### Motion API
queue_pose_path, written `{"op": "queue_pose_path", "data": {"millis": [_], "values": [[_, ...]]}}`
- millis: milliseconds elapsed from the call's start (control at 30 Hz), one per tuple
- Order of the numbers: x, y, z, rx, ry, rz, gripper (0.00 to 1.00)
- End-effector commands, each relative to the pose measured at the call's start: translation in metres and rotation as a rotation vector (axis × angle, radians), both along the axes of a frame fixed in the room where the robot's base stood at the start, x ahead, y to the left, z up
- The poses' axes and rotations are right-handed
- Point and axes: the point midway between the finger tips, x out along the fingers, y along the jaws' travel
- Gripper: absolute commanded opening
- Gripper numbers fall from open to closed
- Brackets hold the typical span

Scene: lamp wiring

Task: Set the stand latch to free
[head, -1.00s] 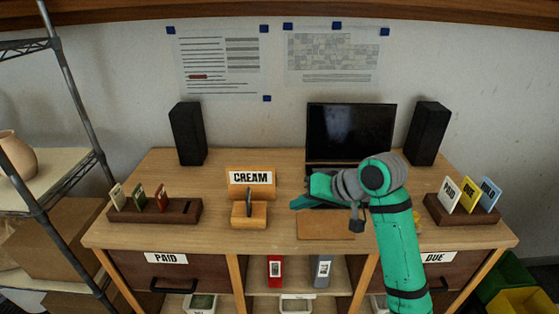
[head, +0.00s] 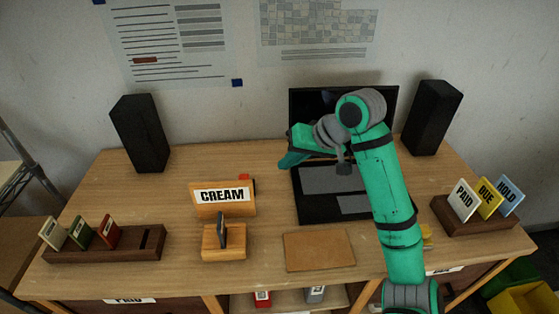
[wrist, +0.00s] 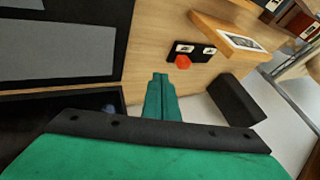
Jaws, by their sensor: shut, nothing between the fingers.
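The wooden stand with the CREAM card (head: 223,196) is on the desk, left of the laptop. Behind its right edge a red knob (head: 244,177) shows. In the wrist view the red knob (wrist: 182,62) sits against a small black plate (wrist: 197,54) with two white labels, closer to the left label. The label text is too small to read. The stand's wooden board (wrist: 228,35) is beyond it. My gripper (head: 284,163) is shut and empty, above the desk to the right of the knob and apart from it. Its fingertips (wrist: 160,77) point toward the knob.
The laptop (head: 330,190) is beneath and right of my gripper. A black speaker (head: 139,133) stands at the back left, another (head: 433,117) at the back right. Card racks (head: 105,244) (head: 475,217) are at both sides. Bare desk lies between knob and gripper.

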Motion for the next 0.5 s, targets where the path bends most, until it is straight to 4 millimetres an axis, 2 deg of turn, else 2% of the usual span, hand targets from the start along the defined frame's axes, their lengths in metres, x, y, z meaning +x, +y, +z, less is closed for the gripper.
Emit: {"op": "queue_pose_path", "data": {"millis": [400,500], "values": [[0.028,0.036,-0.063,0.000,0.003,0.000,0.00],[0.031,0.050,-0.066,-0.002,-0.001,0.002,0.00]]}}
